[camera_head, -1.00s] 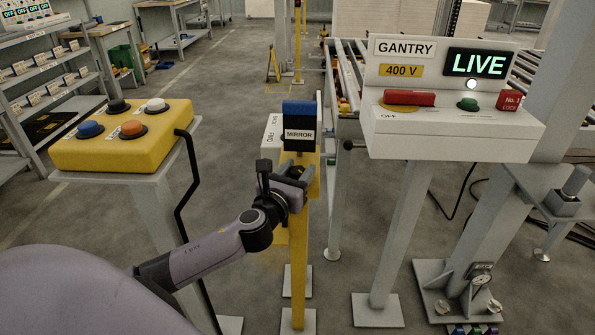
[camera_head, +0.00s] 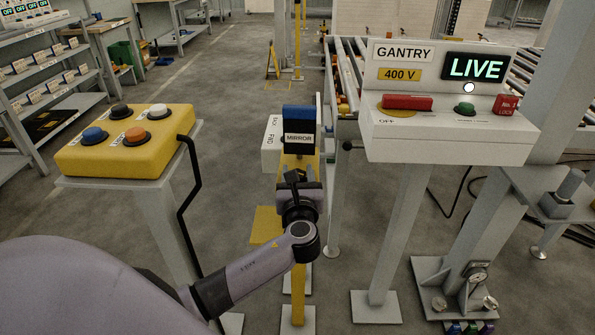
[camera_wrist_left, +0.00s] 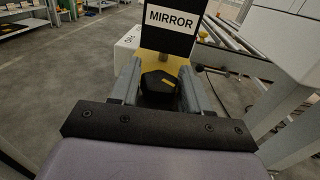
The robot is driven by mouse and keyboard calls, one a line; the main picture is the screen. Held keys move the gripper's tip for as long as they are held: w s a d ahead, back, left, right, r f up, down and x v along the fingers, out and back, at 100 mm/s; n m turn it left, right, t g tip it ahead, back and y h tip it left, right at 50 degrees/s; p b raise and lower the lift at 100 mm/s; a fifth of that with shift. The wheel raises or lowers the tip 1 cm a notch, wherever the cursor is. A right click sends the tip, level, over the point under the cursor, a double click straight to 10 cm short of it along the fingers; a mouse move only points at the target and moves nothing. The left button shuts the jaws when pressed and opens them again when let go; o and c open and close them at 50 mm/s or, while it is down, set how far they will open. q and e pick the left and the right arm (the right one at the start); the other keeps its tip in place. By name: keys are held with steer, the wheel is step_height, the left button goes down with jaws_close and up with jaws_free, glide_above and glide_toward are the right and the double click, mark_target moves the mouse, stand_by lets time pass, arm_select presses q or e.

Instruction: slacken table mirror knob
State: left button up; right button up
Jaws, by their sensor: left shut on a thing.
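The mirror (camera_head: 299,139) is a dark block with a blue top and a white MIRROR label, on a yellow post. It also shows in the left wrist view (camera_wrist_left: 170,38). The black mirror knob (camera_wrist_left: 157,92), with a short yellow mark, sits just below the label. My left gripper (camera_wrist_left: 160,84) has one finger on each side of the knob and is shut on it. In the head view my left gripper (camera_head: 300,178) is just below the mirror and hides the knob. My right gripper is not in view.
A yellow button box (camera_head: 125,150) on a stand is at left, with a bent black rod beside it. The white gantry panel (camera_head: 440,135), its display reading LIVE, stands at right. A roller conveyor (camera_head: 346,75) runs behind. Shelves (camera_head: 45,100) are at far left.

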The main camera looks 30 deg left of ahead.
arm_select(q)
steer(key=shift+n+g+y, duration=1)
steer(key=shift+g+y, duration=0.1)
steer(key=shift+y, duration=0.1)
steer(key=o, duration=1)
steer(key=shift+c, duration=0.2)
steer(key=shift+d, duration=0.1)
steer(key=v, duration=0.7)
steer(key=shift+f, duration=0.1)
